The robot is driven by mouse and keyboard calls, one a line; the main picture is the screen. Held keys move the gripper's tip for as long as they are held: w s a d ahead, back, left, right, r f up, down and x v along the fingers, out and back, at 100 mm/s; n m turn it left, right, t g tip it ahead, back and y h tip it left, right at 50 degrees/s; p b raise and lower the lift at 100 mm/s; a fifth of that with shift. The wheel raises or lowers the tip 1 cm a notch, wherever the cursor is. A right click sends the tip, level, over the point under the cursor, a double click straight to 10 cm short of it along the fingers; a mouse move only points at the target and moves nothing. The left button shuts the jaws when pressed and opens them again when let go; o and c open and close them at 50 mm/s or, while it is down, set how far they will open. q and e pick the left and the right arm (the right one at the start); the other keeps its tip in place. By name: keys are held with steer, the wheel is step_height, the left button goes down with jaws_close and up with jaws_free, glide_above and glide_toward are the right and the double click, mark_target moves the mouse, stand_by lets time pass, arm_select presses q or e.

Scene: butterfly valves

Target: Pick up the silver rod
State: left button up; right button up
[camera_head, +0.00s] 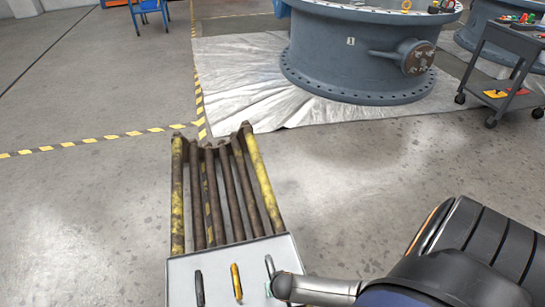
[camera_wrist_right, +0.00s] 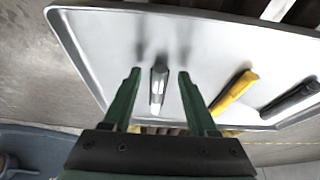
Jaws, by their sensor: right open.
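The silver rod (camera_wrist_right: 157,88) lies on a light grey tray (camera_wrist_right: 105,55). In the head view the rod (camera_head: 269,265) is at the right of the tray (camera_head: 215,262), partly hidden by my right arm. My right gripper (camera_wrist_right: 160,75) has green fingers. It is open, with one finger on each side of the rod in the wrist view; a gap shows on both sides. Whether the fingertips are down at the rod's height, I cannot tell. My left gripper is not in view.
A yellow tool (camera_head: 237,281) and a black tool (camera_head: 199,288) lie on the tray to the left of the rod. Behind the tray is a rack of worn pipes (camera_head: 229,190). A large grey valve (camera_head: 345,55) and a tool cart (camera_head: 510,60) stand farther back.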

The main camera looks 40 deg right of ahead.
steer(key=shift+f, duration=0.1)
jaws_close()
stand_by(0.5)
stand_by(1.0)
